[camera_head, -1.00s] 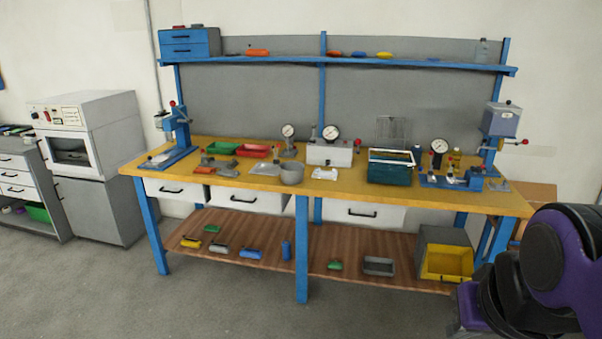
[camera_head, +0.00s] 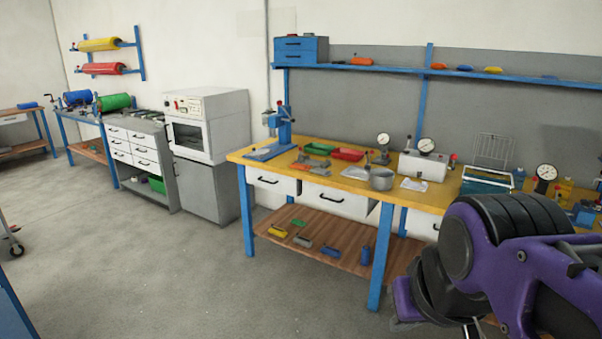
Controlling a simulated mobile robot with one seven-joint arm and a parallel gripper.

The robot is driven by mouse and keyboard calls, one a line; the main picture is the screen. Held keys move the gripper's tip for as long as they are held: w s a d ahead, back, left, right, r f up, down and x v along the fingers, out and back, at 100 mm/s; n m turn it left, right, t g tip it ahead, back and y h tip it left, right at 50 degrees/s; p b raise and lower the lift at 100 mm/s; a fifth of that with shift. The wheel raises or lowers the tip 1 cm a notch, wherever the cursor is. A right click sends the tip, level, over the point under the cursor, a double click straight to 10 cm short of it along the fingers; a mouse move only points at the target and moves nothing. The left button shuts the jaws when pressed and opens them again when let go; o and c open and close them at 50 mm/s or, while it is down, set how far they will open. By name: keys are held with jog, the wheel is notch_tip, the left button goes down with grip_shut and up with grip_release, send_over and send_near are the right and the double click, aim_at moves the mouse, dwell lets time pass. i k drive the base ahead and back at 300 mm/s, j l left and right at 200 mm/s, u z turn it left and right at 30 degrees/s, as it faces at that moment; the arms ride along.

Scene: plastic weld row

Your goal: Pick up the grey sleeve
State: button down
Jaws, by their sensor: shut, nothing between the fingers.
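A small grey piece (camera_head: 303,241) lies on the wooden lower shelf of the workbench, between a yellow piece and a blue one; it may be the grey sleeve, but it is too small to tell. Another grey piece (camera_head: 320,169) lies on the bench top beside orange ones, and its shape is also unclear. Only purple and black links of my arm show at the lower right, covering the bench's right part. My gripper is not in view.
The workbench (camera_head: 238,156) has blue legs and drawers. A blue press (camera_head: 283,125) and a grey pot (camera_head: 382,179) stand on it. An oven (camera_head: 207,125) on a grey cabinet stands to its left. The grey floor (camera_head: 150,270) in front is open.

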aim_at(316, 171)
jog(key=i+j+z, duration=0.1)
jog(key=i, duration=0.5)
jog(key=i+j+z, duration=0.1)
jog(key=i+j, duration=0.25)
jog(key=i, duration=0.2)
jog(key=i+j, duration=0.3)
jog(key=i, duration=0.3)
jog(key=i+j+z, duration=0.15)
jog(key=i, duration=0.4)
jog(key=i+j+z, duration=0.1)
jog(key=i+j, duration=0.75)
jog(key=j, duration=0.25)
jog(key=k+j, duration=0.1)
jog(key=k, duration=0.4)
jog(key=i+l, duration=0.1)
jog(key=i, duration=0.5)
jog(key=z, duration=0.05)
